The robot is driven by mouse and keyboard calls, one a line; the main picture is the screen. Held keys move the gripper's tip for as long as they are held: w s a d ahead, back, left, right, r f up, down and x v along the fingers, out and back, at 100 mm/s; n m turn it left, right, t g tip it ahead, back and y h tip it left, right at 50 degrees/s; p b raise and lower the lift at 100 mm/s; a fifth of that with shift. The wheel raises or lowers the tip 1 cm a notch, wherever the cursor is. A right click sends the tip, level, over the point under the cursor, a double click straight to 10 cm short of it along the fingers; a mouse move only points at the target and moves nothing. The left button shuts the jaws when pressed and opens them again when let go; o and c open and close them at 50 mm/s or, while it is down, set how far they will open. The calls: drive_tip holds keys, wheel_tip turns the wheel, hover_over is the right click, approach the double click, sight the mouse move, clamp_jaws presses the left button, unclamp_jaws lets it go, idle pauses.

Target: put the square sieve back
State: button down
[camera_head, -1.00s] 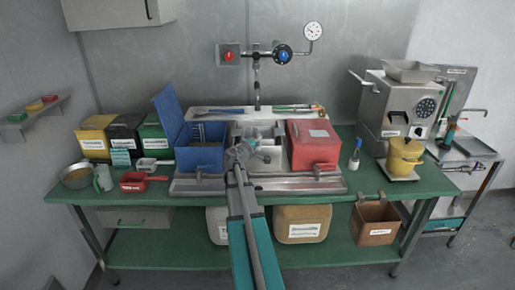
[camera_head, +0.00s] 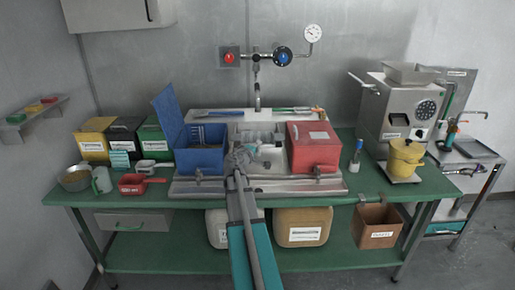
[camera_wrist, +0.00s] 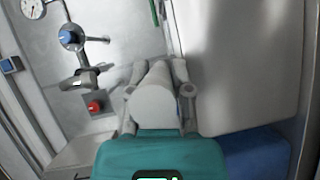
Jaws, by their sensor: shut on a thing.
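My gripper (camera_head: 243,156) is over the middle of the sink unit, just right of the blue bin. In the wrist view my gripper (camera_wrist: 152,72) points toward the back wall and pale splashback. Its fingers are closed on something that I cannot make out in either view. I cannot pick out the square sieve for certain. The blue bin (camera_head: 200,160), with its lid up, stands left of the gripper; its corner also shows in the wrist view (camera_wrist: 255,152). The metal sink unit (camera_head: 290,186) lies under the gripper, and my arm hides part of it.
The red bin (camera_head: 313,148) stands at the sink's right. A tap (camera_head: 257,95) comes down the wall behind it. Brushes lie on the back ledge. Left are a red scoop (camera_head: 132,186) and labelled bins; right is the grinder (camera_head: 400,110). Bare green table (camera_head: 350,180) shows at the right.

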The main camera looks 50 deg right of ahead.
drive_tip(key=c, duration=0.5)
unclamp_jaws()
drive_tip(key=shift+c, duration=0.2)
drive_tip(key=shift+r, duration=0.15)
drive_tip(key=shift+r+p, duration=0.4)
drive_tip(key=shift+p, duration=0.2)
drive_tip(key=p+v, duration=0.1)
drive_tip(key=v, duration=1.1)
drive_tip(key=shift+f, duration=0.15)
